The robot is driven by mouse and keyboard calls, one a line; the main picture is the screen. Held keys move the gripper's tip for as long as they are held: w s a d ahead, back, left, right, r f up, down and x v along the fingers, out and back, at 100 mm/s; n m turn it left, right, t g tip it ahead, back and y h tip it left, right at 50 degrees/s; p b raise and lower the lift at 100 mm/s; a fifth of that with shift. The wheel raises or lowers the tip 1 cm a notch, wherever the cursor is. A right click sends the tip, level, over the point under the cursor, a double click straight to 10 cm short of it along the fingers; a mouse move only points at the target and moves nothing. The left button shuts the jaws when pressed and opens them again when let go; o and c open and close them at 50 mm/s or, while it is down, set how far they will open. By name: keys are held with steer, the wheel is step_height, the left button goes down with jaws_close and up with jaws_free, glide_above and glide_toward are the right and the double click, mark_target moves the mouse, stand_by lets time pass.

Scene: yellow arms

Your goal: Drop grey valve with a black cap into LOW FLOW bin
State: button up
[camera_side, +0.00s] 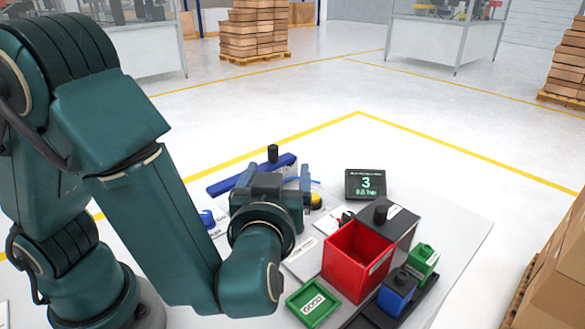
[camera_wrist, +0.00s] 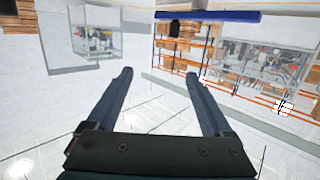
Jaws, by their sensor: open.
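My gripper (camera_side: 278,172) is at the middle of the side view, above the work table, with its fingers spread. In the wrist view my gripper (camera_wrist: 157,75) is open, with nothing between the fingers. A dark grey block-shaped thing (camera_side: 404,232) with a black cap (camera_side: 380,211) on top stands behind the red bin, to the right of my gripper and apart from it. I cannot tell whether it is the grey valve alone or a holder with the valve in it. The red bin (camera_side: 341,270) is open-topped; its label is too small to read, so I cannot identify the LOW FLOW bin.
A blue valve (camera_side: 394,301) and a green valve (camera_side: 420,268) sit on a black rack at right. A display (camera_side: 366,184) shows 3. A blue bar (camera_side: 226,184) and black cylinder (camera_side: 272,154) are behind my gripper.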

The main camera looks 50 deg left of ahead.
steer(key=w+d+r+m+g+h, duration=0.1)
steer(key=w+d+r+m+h, duration=0.15)
steer(key=w+d+h, duration=0.65)
steer(key=w+d+r+m+h, duration=0.2)
steer(key=w+d+m+h, duration=0.2)
steer(key=w+d+h, duration=0.55)
steer(key=s+a+f+m+g+y, duration=0.1)
steer(key=s+a+g+y, duration=0.5)
steer(key=a, duration=0.6)
steer(key=s+a+f+m+g+y, duration=0.15)
steer(key=s+a+g, duration=0.25)
steer(key=s+a, duration=0.55)
steer(key=f, duration=0.5)
steer(key=w+a+f, duration=0.1)
steer(key=f, duration=0.4)
steer(key=w+a+f, duration=0.1)
steer(key=f, duration=0.4)
steer(key=shift+w+a+f, duration=0.15)
steer(key=shift+f, duration=0.1)
jaws_close()
